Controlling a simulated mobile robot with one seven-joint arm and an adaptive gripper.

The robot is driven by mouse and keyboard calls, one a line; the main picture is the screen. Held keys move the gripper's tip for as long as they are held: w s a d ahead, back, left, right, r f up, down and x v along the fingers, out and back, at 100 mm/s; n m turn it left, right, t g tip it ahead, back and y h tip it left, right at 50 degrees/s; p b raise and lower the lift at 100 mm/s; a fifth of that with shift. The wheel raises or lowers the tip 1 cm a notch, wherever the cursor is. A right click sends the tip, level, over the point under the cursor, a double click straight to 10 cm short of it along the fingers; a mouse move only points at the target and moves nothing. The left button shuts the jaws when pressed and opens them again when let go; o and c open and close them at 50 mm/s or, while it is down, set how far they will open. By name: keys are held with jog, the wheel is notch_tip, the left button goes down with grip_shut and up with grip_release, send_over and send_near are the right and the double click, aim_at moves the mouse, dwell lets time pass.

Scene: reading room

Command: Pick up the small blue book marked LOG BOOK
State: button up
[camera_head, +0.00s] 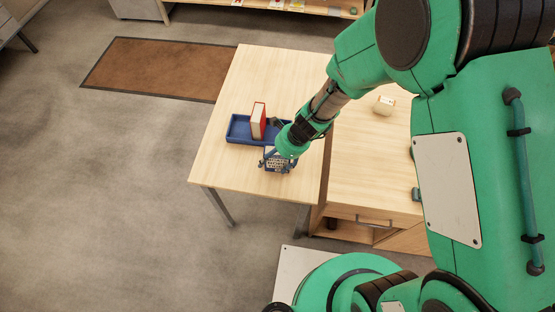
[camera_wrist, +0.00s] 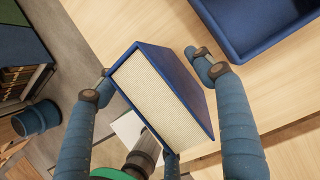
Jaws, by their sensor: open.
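A blue book (camera_wrist: 168,92) with cream page edges shows in the wrist view, standing between my fingers above or on the pale table. Its cover marking is not visible. My gripper (camera_wrist: 152,72) is open, with one finger to the left of the book, one to the right, and part of another below it. A gap to the book shows on the right side; contact on the left cannot be told.
A blue tray (camera_head: 237,138) holding an upright red and white book (camera_head: 258,121) is right behind my gripper; its wall also shows in the wrist view (camera_wrist: 232,45). A wooden desk (camera_head: 370,165) with a small cream object (camera_head: 384,105) adjoins the table (camera_head: 225,172) on the right.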

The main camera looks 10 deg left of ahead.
aim_at(271, 164)
jog(key=shift+b+x, duration=0.3)
jog(key=shift+x, duration=1.2)
jog(key=c, duration=1.5)
